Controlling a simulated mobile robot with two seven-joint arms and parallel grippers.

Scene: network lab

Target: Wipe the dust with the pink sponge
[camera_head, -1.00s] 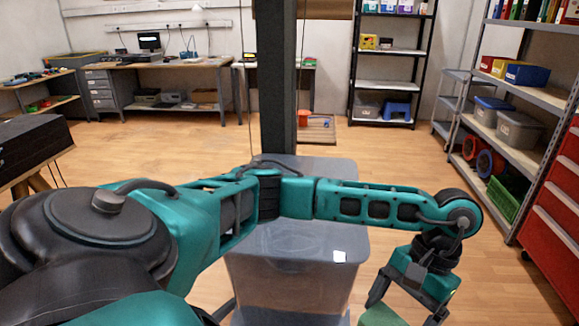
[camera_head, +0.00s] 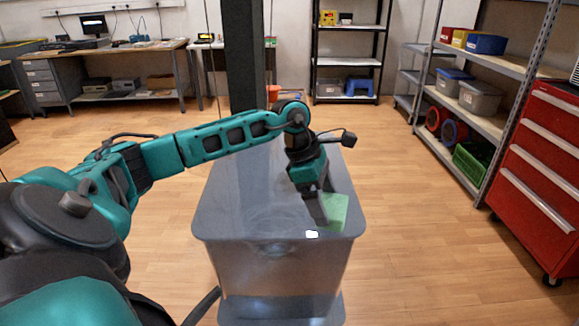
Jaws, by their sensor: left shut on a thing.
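My left gripper (camera_head: 320,212) reaches over the grey lidded bin (camera_head: 225,215) and points down at the right part of its top. It is shut on a green sponge (camera_head: 338,208); no pink sponge shows. The sponge is at the lid's right edge; I cannot tell whether it presses on the surface. A faint pale smudge (camera_head: 278,218) shows on the front middle of the lid, left of the sponge; I cannot tell whether it is dust. My right gripper is not in view.
A dark upright post (camera_head: 245,70) stands behind the bin. A red drawer cabinet (camera_head: 540,170) and a grey shelf rack (camera_head: 480,120) with bins stand at the right. A workbench (camera_head: 120,60) is at the back left. The wooden floor right of the bin is clear.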

